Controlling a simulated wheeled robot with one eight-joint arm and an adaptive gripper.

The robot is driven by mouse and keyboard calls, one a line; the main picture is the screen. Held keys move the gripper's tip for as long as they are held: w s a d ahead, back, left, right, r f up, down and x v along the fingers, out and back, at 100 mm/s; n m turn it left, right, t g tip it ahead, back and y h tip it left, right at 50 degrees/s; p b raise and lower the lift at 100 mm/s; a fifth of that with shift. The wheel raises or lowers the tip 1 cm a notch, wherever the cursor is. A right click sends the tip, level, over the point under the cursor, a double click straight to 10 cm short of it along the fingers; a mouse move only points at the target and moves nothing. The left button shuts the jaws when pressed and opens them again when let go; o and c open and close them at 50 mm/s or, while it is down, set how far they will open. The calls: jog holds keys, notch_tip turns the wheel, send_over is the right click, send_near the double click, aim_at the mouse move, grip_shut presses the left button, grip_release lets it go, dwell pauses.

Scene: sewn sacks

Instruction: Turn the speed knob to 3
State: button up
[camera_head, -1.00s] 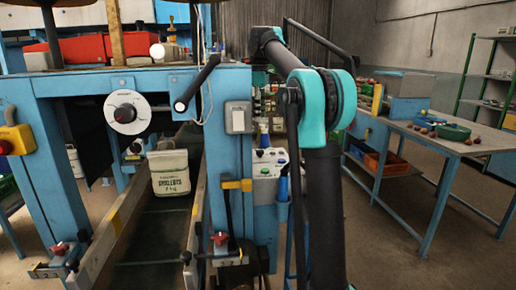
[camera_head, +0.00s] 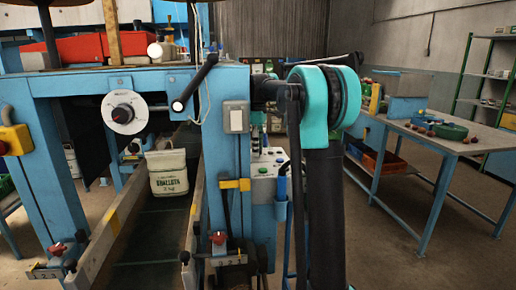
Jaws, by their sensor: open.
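The speed knob (camera_head: 123,114) appears to be the dark round knob in the middle of a white dial plate (camera_head: 137,103), on the blue machine frame at the upper left. A small reddish mark shows on it, but the numbers around it are too small to read, so I cannot tell its setting. My gripper is not visible. My arm, with its teal joint, stands right of the machine, well apart from the dial, and its far end is hidden behind the joint.
A black lever (camera_head: 196,83) sticks out right of the dial. A cream sack (camera_head: 167,173) stands on the dark conveyor (camera_head: 150,240) below. A grey switch box (camera_head: 236,117) is on the blue post. A workbench (camera_head: 440,140) stands at the right, with open floor before it.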

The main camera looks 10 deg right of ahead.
grip_shut()
dwell(0.3)
